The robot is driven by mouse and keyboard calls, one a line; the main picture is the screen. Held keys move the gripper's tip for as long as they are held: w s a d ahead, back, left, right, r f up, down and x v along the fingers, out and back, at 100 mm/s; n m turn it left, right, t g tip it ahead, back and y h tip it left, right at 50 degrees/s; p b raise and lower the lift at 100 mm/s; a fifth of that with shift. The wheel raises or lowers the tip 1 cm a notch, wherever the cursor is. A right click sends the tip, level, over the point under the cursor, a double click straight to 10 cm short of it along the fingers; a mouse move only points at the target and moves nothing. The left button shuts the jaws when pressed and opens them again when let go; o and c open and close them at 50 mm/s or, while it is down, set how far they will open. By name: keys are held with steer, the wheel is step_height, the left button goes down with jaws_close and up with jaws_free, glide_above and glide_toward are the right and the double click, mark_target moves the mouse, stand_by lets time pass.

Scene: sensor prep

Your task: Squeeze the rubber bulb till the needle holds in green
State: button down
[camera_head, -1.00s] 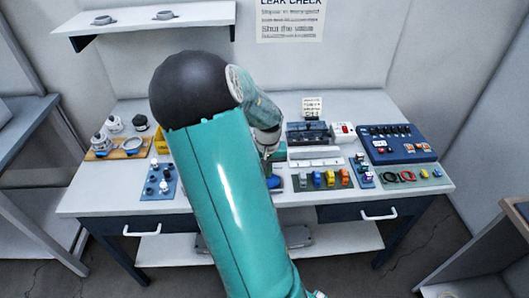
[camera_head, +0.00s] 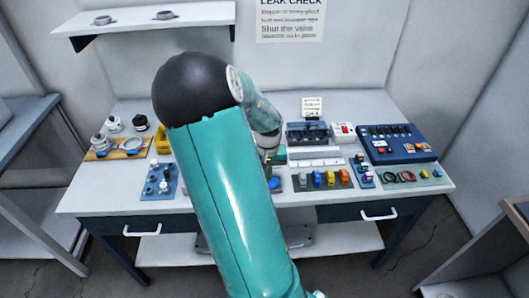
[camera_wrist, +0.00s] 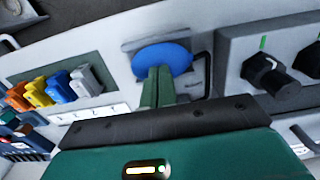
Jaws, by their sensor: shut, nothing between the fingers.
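A blue, smooth oval piece (camera_wrist: 170,58), which looks like the rubber bulb, sits on a grey plate (camera_wrist: 129,48) in the wrist view. A small blue bit (camera_head: 274,183) of what seems the same piece shows beside my arm in the head view. My gripper (camera_wrist: 158,72) has its two green fingers together, with nothing between them. The fingertips overlap the near edge of the blue piece in the picture; I cannot tell whether they touch it. I can make out no gauge needle.
Orange, yellow, blue and grey plugs (camera_wrist: 60,87) stand left of the blue piece in the wrist view. A panel with black knobs (camera_wrist: 268,75) is to its right. On the bench (camera_head: 100,202), a dark blue box (camera_head: 397,143) stands at the right.

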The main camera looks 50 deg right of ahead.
stand_by(0.3)
steer(key=shift+r, duration=3.5)
steer(key=shift+a, duration=0.1)
